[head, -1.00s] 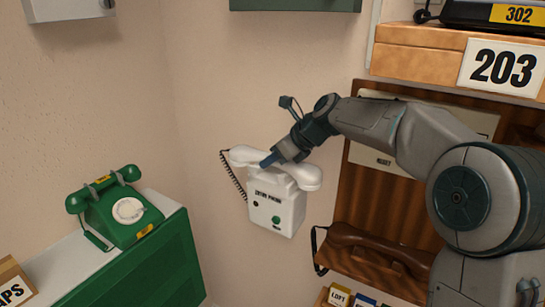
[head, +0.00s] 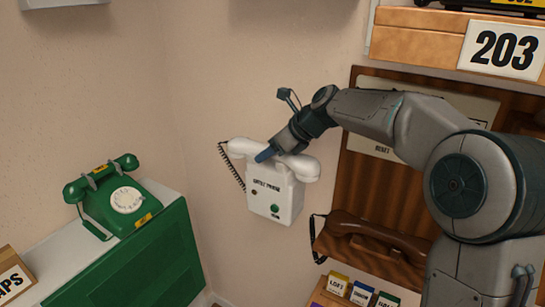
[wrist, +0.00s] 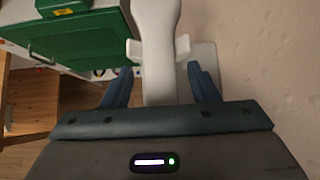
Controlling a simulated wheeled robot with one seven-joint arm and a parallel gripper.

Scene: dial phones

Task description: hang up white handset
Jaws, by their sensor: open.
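The white handset (head: 300,165) lies across the top of the white wall phone (head: 272,204), which has a green button and a dark coiled cord at its left. In the wrist view the handset (wrist: 157,45) runs lengthwise between white cradle prongs (wrist: 183,46) of the phone. My gripper (head: 266,154) is at the middle of the handset, seen from the front. In the wrist view my gripper (wrist: 160,82) is open, with one blue finger on each side of the handset and gaps showing. Whether the handset is fully seated cannot be told.
A green dial phone (head: 115,198) stands on a green cabinet (head: 140,262) at the left. A brown handset (head: 370,238) rests on a wooden wall panel (head: 365,195) at the right. A 203 sign (head: 503,50) is above.

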